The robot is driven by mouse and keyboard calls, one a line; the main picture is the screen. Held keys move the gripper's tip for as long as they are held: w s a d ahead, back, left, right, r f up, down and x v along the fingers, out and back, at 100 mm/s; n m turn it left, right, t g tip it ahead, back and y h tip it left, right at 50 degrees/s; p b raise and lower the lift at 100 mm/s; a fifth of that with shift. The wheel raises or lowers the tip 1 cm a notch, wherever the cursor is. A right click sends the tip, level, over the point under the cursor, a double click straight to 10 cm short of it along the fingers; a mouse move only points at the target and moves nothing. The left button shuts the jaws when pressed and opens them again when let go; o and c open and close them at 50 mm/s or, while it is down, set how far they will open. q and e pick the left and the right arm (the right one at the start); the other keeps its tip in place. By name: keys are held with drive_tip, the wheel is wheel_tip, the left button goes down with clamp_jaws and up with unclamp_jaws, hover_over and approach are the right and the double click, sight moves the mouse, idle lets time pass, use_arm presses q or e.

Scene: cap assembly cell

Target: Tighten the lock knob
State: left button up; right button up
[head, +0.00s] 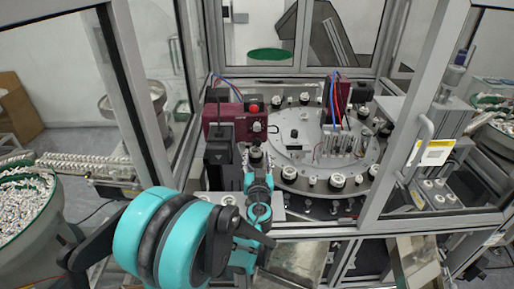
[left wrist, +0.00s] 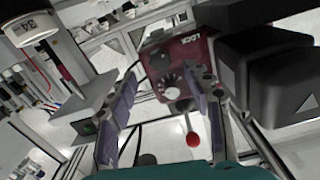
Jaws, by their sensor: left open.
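My left gripper (head: 257,172) is in front of and below the box in the head view. In the left wrist view its two fingers (left wrist: 165,92) are spread, with the knob showing between them and nothing held. I cannot tell how far the fingertips are from the knob. My right gripper is not in view.
A red ball (left wrist: 192,139) on a stalk shows near the right finger. A round dial plate (head: 310,150) with several caps lies to the right. Metal frame posts (head: 410,110) flank the cell opening.

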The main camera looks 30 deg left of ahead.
sight(257, 144)
use_arm(q)
drive_tip(key=x, duration=0.6)
drive_tip(key=shift+w+a, duration=0.1)
drive_tip(key=shift+w, duration=0.1)
drive_tip(key=shift+c, duration=0.3)
drive_tip(key=c, duration=1.1)
